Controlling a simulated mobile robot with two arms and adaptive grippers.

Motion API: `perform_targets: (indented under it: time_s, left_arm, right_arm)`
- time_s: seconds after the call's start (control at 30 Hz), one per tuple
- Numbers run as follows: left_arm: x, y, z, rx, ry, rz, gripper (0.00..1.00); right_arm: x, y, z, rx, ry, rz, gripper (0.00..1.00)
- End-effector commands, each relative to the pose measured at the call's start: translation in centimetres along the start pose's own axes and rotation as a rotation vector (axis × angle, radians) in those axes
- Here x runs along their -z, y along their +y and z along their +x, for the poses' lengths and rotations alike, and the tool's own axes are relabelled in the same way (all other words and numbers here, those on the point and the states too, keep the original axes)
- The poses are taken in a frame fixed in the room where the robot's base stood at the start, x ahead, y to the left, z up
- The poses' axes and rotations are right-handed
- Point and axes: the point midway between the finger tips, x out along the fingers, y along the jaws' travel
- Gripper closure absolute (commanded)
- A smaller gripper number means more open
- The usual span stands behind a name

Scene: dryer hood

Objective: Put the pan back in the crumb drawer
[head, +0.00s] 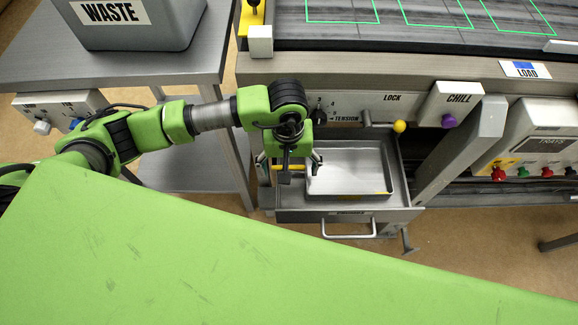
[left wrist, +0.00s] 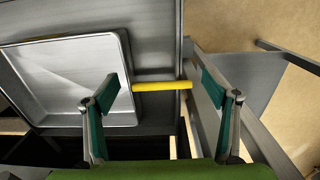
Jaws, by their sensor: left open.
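The pan (head: 348,172) is a shallow, shiny metal tray. In the head view it appears within the outline of the pulled-out crumb drawer (head: 290,215); I cannot tell whether it sits flat on the drawer bottom. My left gripper (head: 292,168) is open at the pan's left side, pointing down. In the left wrist view, the pan (left wrist: 65,85) is at the left, and a yellow bar (left wrist: 162,86) runs from near its edge between the open fingers of the left gripper (left wrist: 158,80). I see no contact with the fingers. My right gripper is not in view.
The drawer has a front handle (head: 348,234). A yellow-knobbed lever (head: 399,127) stands at its back right, and a slanted grey post (head: 460,150) is to the right. A waste bin (head: 140,30) stands on the left table. Floor is clear in front of the drawer.

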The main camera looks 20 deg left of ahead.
Motion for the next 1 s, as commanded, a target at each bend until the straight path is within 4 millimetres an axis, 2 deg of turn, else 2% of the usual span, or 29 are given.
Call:
perform_targets:
  time_s: [0.13, 0.23, 0.5, 0.7, 0.83, 1.0]
  left_arm:
    - [0.0, 0.0, -0.5, 0.000, 0.000, 0.000, 0.21]
    - [0.1, 0.1, -1.6, -0.004, 0.004, 0.002, 0.21]
    - [0.2, 0.1, -7.4, -0.003, 0.007, 0.002, 0.21]
    - [0.1, 0.1, -10.8, -0.002, 0.004, 0.000, 0.21]
    - [0.0, 0.0, -11.9, -0.001, 0.001, 0.000, 0.21]
    - [0.0, 0.0, -12.3, 0.000, 0.000, 0.000, 0.21]
  right_arm:
    - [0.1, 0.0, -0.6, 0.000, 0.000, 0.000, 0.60]
    - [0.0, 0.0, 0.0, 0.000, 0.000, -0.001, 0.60]
    - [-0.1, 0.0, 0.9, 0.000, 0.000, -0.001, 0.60]
    - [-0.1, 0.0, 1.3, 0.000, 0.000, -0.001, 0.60]
    - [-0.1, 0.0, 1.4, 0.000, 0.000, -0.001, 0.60]
    - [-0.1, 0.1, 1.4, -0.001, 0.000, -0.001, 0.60]
